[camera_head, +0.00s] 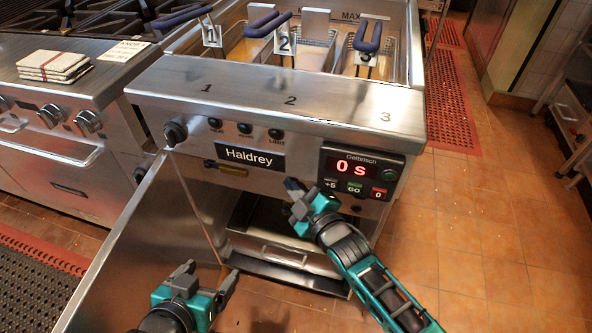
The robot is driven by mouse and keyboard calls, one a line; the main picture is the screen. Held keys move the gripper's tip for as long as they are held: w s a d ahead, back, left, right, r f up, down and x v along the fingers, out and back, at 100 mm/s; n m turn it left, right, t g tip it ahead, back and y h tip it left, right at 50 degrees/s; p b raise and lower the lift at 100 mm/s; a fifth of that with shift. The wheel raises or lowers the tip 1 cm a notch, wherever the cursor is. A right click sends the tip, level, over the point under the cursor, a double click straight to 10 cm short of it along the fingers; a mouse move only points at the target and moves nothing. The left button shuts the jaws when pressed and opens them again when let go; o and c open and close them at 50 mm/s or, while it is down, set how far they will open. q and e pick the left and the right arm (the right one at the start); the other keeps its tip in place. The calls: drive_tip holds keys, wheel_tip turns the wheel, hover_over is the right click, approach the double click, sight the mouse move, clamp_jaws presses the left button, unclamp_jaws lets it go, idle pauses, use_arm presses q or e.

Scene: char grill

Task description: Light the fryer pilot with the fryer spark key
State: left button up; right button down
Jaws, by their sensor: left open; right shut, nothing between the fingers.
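The fryer (140,92) stands in the middle, with its cabinet door (125,245) swung open to the left. A black knob (175,133) and several small dark knobs are on its front panel. A small brass-coloured piece with a dark end (230,171) sits under the Haldrey plate; I cannot tell whether it is the spark key. My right gripper (291,186) is shut and empty, at the lower front panel left of the timer. It hides part of the panel. My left gripper (208,273) is open and empty, low in front of the open cabinet. No pilot flame is visible.
The timer (357,176) reads 0 s. Baskets with blue handles (367,37) hang in the fryer wells. A range with folded cloths (53,66) stands at left. Tiled floor (500,240) is clear at right, and a red mat (452,110) lies beyond the fryer.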

drive_tip(key=shift+w, duration=0.1)
idle(0.7)
drive_tip(key=shift+w+d, duration=0.15)
drive_tip(key=shift+w, duration=0.2)
drive_tip(key=shift+w+d, duration=0.1)
drive_tip(key=shift+w, duration=0.25)
idle(0.6)
idle(0.8)
drive_tip(key=shift+s+a+p, duration=0.2)
drive_tip(key=shift+s+p, duration=0.15)
drive_tip(key=shift+s, duration=0.45)
